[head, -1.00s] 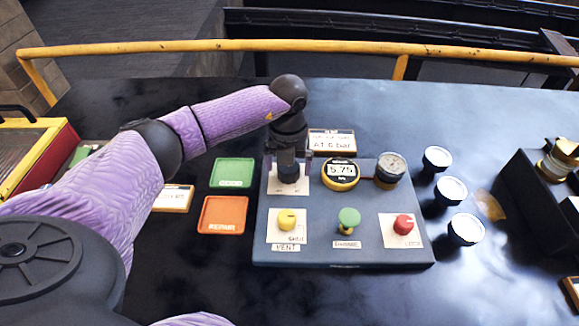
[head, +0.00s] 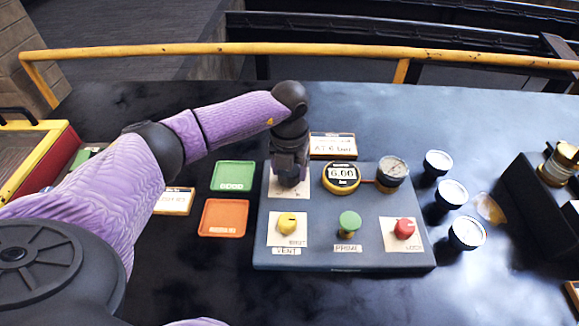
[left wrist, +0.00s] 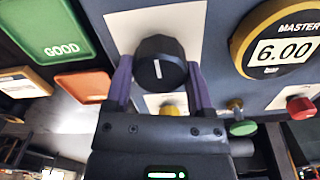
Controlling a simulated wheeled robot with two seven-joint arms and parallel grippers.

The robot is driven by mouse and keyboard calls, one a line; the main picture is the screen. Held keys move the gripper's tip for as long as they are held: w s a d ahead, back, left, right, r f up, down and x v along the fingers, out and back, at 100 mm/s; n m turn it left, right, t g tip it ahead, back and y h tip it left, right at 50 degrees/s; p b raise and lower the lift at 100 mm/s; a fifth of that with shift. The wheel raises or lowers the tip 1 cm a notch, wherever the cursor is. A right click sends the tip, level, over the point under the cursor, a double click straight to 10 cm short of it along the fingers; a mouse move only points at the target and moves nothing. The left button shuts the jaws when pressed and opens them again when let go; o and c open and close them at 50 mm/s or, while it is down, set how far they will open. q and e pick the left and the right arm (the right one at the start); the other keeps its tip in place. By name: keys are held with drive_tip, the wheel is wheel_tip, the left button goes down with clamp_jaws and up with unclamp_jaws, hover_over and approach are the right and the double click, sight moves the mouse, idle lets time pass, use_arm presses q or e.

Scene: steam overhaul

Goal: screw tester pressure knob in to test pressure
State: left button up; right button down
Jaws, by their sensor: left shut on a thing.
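The tester is a grey-blue box (head: 320,228) on the dark table. Its black pressure knob (left wrist: 160,63) sits on a white plate at the back left of the box. My left gripper (head: 287,178) reaches down over the knob and mostly hides it in the head view. In the left wrist view its purple fingers (left wrist: 157,85) are shut on the knob's two sides, and the knob's white line points nearly straight up and down. The round yellow-rimmed master gauge (head: 342,177) beside it reads 6.00; it also shows in the left wrist view (left wrist: 283,50). My right gripper is not in view.
The box also carries a yellow vent knob (head: 287,222), a green prime knob (head: 348,222), a red knob (head: 404,229) and a dial gauge (head: 392,170). Green (head: 234,176) and orange (head: 223,217) trays lie left. Several loose gauges (head: 452,192) stand right. A sign (head: 333,145) stands behind.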

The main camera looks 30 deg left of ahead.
use_arm(q)
drive_tip(key=o, duration=1.2)
wheel_tip(320, 180, up, 10)
drive_tip(key=shift+p, duration=1.1)
